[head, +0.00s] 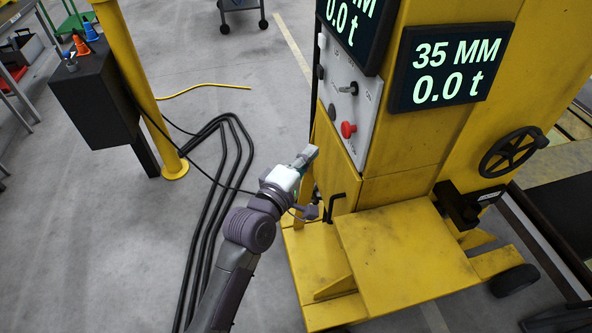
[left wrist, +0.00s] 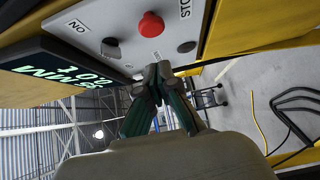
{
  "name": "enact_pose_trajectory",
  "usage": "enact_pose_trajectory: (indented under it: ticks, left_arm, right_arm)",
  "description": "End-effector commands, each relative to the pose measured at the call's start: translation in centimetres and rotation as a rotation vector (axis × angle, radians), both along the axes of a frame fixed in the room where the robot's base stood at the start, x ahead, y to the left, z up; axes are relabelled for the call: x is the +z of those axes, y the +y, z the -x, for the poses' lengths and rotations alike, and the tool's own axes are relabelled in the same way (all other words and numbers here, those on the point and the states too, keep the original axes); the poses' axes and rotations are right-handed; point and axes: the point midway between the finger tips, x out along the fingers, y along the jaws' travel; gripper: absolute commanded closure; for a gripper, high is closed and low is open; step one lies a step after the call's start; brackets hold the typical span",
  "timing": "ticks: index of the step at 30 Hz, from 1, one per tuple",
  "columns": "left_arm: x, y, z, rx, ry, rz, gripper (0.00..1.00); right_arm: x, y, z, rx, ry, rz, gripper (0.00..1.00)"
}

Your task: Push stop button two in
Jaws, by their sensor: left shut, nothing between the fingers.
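The light grey control panel (head: 341,100) sits on the side of the yellow lifting column. It carries a red mushroom button (head: 348,129) and a dark button (head: 332,112). In the left wrist view the red button (left wrist: 151,24) stands proud of the panel, with a flatter dark button (left wrist: 186,46) to its right. A label reading "STOPS" is near them; I cannot read which button is number two. My left gripper (head: 308,155) is shut and empty, below and left of the panel. In the left wrist view its fingertips (left wrist: 158,72) appear just below the buttons, apparently apart from them. My right gripper is out of view.
A black-handled switch (head: 350,88) sits above the red button. Displays (head: 450,68) reading 35 MM and 0.0 t hang beside the panel. A handwheel (head: 513,152) is at right. A yellow post (head: 135,90) and black cables (head: 212,190) are left; the floor between is partly clear.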

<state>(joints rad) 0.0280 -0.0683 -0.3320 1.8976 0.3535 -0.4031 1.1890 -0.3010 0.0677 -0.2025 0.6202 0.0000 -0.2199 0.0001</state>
Motion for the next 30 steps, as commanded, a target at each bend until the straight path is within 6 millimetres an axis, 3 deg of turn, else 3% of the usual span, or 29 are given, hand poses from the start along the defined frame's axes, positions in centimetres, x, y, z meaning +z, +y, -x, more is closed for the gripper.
enact_pose_trajectory:
  ticks: [4, 9, 26, 30]
  left_arm:
    - [-0.3, 1.3, 2.3, 0.002, 0.001, 0.000, 1.00]
    - [-0.1, 1.9, 3.6, 0.002, 0.002, -0.001, 1.00]
    - [0.0, 2.1, 3.8, 0.001, 0.001, -0.002, 1.00]
    - [-2.2, 2.2, 3.6, 0.006, 0.024, -0.046, 1.00]
  right_arm:
    - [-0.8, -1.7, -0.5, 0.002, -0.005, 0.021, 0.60]
    - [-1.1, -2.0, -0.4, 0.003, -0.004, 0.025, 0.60]
    - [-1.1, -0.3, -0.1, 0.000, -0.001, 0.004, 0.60]
    - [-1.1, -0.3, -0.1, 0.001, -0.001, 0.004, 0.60]
